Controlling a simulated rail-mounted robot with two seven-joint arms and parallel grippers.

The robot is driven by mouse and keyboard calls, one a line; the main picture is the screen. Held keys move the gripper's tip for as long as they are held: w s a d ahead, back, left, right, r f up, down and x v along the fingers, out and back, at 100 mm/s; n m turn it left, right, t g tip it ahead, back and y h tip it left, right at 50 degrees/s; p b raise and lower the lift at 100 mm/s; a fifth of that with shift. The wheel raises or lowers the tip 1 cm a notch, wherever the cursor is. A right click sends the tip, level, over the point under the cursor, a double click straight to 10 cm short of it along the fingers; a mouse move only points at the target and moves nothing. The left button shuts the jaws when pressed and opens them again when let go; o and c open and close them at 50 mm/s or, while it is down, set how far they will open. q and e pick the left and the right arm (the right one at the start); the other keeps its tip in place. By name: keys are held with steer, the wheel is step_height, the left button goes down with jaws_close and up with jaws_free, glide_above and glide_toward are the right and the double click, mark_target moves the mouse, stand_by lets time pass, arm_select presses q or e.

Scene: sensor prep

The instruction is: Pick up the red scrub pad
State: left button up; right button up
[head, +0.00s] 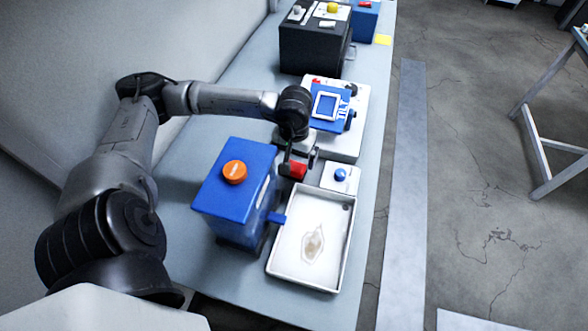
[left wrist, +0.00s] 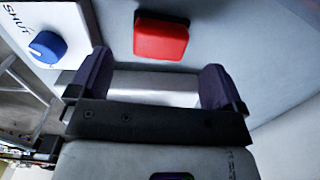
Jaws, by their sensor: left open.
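The red scrub pad (head: 297,170) lies on the grey bench between the blue box and the small white panel with a blue knob. It also shows in the left wrist view (left wrist: 161,39) as a red block, just beyond the gap between my fingers. My left gripper (head: 300,161) is open, close to the pad, and partly covers it in the head view. In the left wrist view the two dark fingertips (left wrist: 158,84) stand wide apart with nothing held between them. My right gripper is not in view.
A blue box (head: 235,195) with an orange knob (head: 234,172) stands left of the pad. A white tray (head: 347,245) with a brownish stain lies in front. The blue-knob panel (head: 341,187) is to the right. A white device (head: 346,143) with a blue-framed screen stands behind.

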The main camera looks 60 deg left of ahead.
mark_target(294, 166)
arm_select(q)
step_height(294, 166, down, 5)
steer(key=shift+f+b, duration=0.15)
steer(key=shift+b, duration=0.25)
steer(key=shift+c, duration=0.7)
steer(key=c, duration=0.9)
steer(key=shift+r, duration=0.6)
step_height(294, 166, up, 3)
steer(key=shift+w+r+p, duration=0.1)
steer(key=shift+r+p, duration=0.1)
steer(key=shift+p, duration=0.25)
steer(key=shift+w+d+r+p, duration=0.2)
steer(key=shift+w+d+r, duration=0.85)
steer(key=shift+w, duration=0.6)
steer(key=shift+w+d+r+p, duration=0.25)
steer(key=shift+w+d+r, duration=0.75)
steer(key=shift+w, duration=0.7)
steer(key=shift+w+d+r+p, duration=0.2)
steer(key=shift+w+d+r, duration=0.65)
steer(key=shift+w+r, duration=0.6)
